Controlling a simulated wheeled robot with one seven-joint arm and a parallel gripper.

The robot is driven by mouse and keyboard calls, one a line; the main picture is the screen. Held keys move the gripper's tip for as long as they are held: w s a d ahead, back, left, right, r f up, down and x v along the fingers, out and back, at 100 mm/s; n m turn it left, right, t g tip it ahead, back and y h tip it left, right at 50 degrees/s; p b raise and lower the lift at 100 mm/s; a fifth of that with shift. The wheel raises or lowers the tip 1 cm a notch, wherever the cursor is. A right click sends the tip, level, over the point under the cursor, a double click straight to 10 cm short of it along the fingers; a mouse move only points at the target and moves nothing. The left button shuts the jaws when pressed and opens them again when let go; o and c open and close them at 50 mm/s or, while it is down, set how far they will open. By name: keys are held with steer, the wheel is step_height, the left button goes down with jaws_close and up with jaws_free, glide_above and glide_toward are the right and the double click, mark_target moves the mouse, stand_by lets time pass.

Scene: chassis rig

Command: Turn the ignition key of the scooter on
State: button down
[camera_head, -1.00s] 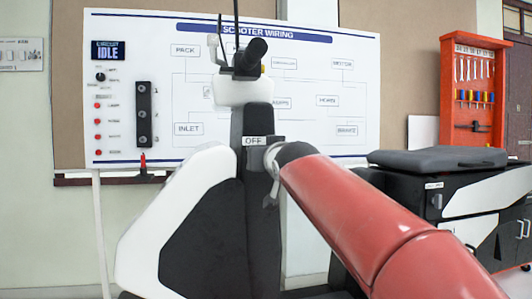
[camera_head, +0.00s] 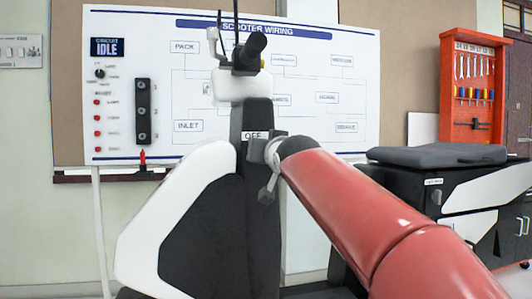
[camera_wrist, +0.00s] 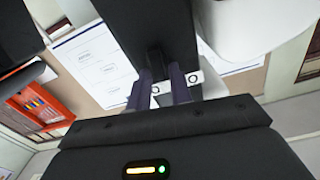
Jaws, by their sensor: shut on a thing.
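The scooter (camera_head: 208,240) stands in the middle of the head view, with a dark front column and white panels. A small label (camera_head: 252,135) on the column reads OFF. My gripper (camera_head: 257,149) is at the column just below this label, partly hidden by my wrist. In the wrist view, the two dark fingers of my gripper (camera_wrist: 162,70) reach the dark column (camera_wrist: 150,25). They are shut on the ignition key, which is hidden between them. A white strip with dark round marks (camera_wrist: 193,78) shows beside the fingers.
A white SCOOTER WIRING board (camera_head: 355,100) hangs behind; its small display (camera_head: 107,47) reads CIRCUIT IDLE. A handlebar grip (camera_head: 252,48) rises above the column. A dark bench (camera_head: 470,205) and a red tool rack (camera_head: 447,95) stand right.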

steer(key=m, duration=0.3)
steer(key=m+b, duration=0.1)
steer(key=m, duration=0.2)
steer(key=d+f+m+b, duration=0.1)
steer(key=m, duration=0.3)
steer(key=shift+w, duration=0.15)
steer(key=shift+m, duration=0.4)
steer(key=c, duration=1.4)
jaws_free()
steer(key=shift+c, duration=0.2)
steer(key=b+v, duration=0.1)
steer(key=v, duration=0.6)
steer(key=shift+s+b, duration=0.4)
steer(key=shift+d+r, duration=0.1)
steer(key=shift+d, duration=0.05)
